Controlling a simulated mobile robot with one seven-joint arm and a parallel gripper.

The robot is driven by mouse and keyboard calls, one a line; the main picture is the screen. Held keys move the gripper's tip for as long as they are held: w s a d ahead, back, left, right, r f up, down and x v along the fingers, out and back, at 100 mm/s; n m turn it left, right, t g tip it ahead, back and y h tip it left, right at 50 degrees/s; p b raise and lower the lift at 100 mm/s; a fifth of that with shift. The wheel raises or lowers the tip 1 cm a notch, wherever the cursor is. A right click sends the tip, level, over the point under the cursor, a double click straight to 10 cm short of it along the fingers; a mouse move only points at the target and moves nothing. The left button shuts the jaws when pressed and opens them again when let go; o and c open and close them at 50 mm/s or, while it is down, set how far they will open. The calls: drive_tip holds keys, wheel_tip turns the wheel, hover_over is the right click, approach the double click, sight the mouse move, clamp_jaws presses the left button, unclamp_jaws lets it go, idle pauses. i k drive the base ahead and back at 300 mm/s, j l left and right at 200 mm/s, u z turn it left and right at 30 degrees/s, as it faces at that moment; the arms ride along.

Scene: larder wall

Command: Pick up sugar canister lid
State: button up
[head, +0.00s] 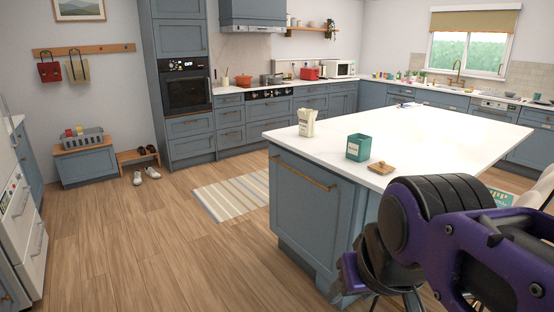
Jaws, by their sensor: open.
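A teal square canister (359,148) with a pale label stands upright on the white island top, near its front edge. Its top looks open, and the label is too small to read. A flat wooden lid (381,168) lies on the island top just right of and in front of the canister, apart from it. My gripper (394,298) hangs low at the bottom of the head view, in front of the island and below its top. It is open and clear of the lid; its fingers are partly hidden by my purple arm and the frame edge.
A cream container (307,122) with things standing in it is on the island top (430,135), left of and behind the canister. Much of the top is bare. A striped rug (232,194) lies on the open wooden floor to the left. Chairs stand at the right edge.

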sight(380, 167)
drive_tip(key=i, duration=1.05)
drive_tip(key=i+j+z, duration=0.1)
drive_tip(key=i+z, duration=0.25)
drive_tip(key=i+j+z, duration=0.2)
drive_tip(key=i+z, duration=0.15)
drive_tip(key=i, duration=0.2)
